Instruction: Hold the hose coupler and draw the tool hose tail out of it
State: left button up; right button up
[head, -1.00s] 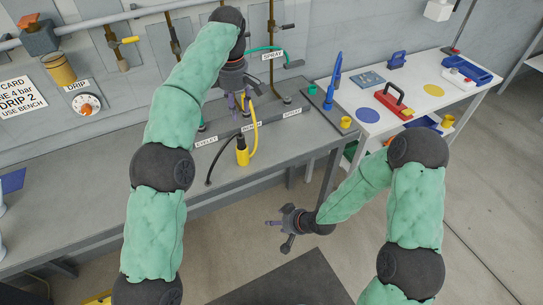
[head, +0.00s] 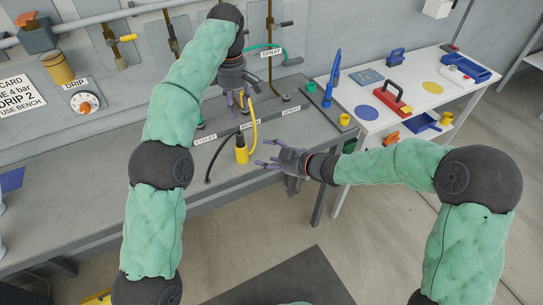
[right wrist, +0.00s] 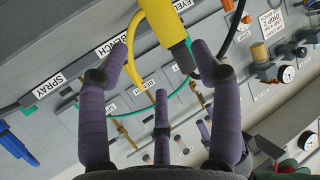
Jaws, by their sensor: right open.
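A yellow cylindrical body (head: 242,152) with a dark end stands upright on the bench; it also fills the top of the right wrist view (right wrist: 163,22). A yellow hose (head: 254,122) curves beside it up to my left gripper (head: 238,103). A black hose (head: 214,160) arcs from the bench toward the same spot. My left gripper points down above the yellow body; its grip and the coupler are too small to make out. My right gripper (head: 262,154) is open and empty, just right of the yellow body. Its spread fingers (right wrist: 158,62) point toward that body in the wrist view.
Labels (head: 250,125) and a green hose (head: 262,48) mark the bench and wall. A white table (head: 428,92) with tools stands beyond. The bench front is clear.

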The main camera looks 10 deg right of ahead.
aim_at(239, 134)
jog(key=x, duration=1)
jog(key=shift+f, duration=0.1)
jog(key=shift+c, duration=0.3)
jog(key=c, duration=0.8)
pick_arm(q)
jog(key=shift+o, duration=1.1)
jog(key=shift+f+m+t+h, duration=0.25)
jog(key=shift+f+m+t, duration=0.3)
jog(key=shift+f+m, duration=2.05)
jog(key=shift+f+m+t+h, duration=0.4)
jog(key=shift+f+m, duration=0.75)
jog(key=shift+m, duration=2.8)
jog(key=shift+f+m+t+h, duration=0.15)
jog(key=shift+f+m+t, duration=0.5)
jog(key=shift+f+m, duration=1.95)
